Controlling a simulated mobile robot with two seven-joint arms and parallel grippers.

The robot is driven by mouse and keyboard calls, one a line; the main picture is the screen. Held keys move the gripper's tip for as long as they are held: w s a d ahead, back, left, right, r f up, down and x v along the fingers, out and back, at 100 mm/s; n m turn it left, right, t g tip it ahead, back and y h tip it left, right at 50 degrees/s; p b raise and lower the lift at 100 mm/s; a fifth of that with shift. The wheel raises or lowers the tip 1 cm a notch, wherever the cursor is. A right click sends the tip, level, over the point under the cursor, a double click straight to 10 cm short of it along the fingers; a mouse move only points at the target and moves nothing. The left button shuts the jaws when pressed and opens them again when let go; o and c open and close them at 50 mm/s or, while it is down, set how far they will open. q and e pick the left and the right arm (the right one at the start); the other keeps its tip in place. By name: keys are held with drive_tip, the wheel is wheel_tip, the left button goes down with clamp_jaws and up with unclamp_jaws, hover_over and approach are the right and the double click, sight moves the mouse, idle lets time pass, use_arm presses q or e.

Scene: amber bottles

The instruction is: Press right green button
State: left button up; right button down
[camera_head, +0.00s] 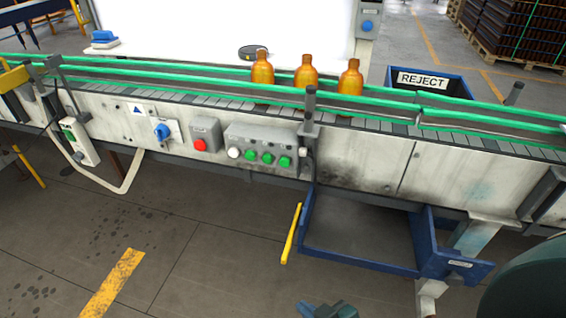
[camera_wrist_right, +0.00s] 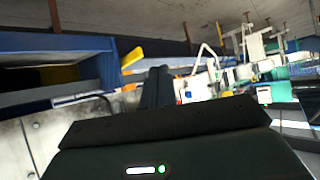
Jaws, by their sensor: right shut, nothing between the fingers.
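The right green button (camera_head: 285,161) is the rightmost of three green buttons on a grey control box (camera_head: 260,135) on the conveyor's front panel. A white button (camera_head: 234,153) is at the left end of that row. My right gripper (camera_head: 325,308) shows only in part at the bottom edge of the head view, well below the buttons and apart from them. It is shut and empty. In the right wrist view its dark body fills the bottom and a dark finger (camera_wrist_right: 155,88) points away; I cannot make out the green button there. My left gripper is not in view.
A red button box (camera_head: 205,135) and a blue knob (camera_head: 162,131) are left of the control box. Three amber bottles (camera_head: 306,72) stand on the conveyor. A blue tray (camera_head: 350,258) and yellow handle (camera_head: 291,234) are below. A blue REJECT bin (camera_head: 455,83) is behind.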

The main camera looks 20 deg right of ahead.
sight(285, 162)
use_arm(q)
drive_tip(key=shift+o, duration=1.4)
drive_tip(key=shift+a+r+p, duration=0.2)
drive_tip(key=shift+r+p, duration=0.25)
drive_tip(key=shift+p, duration=0.4)
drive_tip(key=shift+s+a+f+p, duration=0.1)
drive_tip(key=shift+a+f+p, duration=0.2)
drive_tip(key=shift+p, duration=0.2)
use_arm(e)
drive_tip(key=w+r+m+t, duration=0.3)
drive_tip(key=w+r+m, duration=0.3)
drive_tip(key=w+m, duration=0.4)
drive_tip(key=w+r+m+t, duration=0.3)
drive_tip(key=w+r+m, duration=0.3)
drive_tip(key=m, duration=1.1)
drive_tip(key=r+x, duration=0.1)
drive_tip(key=x, duration=0.3)
drive_tip(key=shift+w, duration=0.25)
drive_tip(key=shift+d, duration=0.15)
use_arm(q)
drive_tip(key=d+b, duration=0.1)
drive_tip(key=b, duration=0.2)
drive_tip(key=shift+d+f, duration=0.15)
use_arm(e)
drive_tip(key=w+d, duration=0.4)
drive_tip(key=w, duration=0.3)
drive_tip(key=shift+d, duration=0.4)
drive_tip(key=shift+w, duration=0.1)
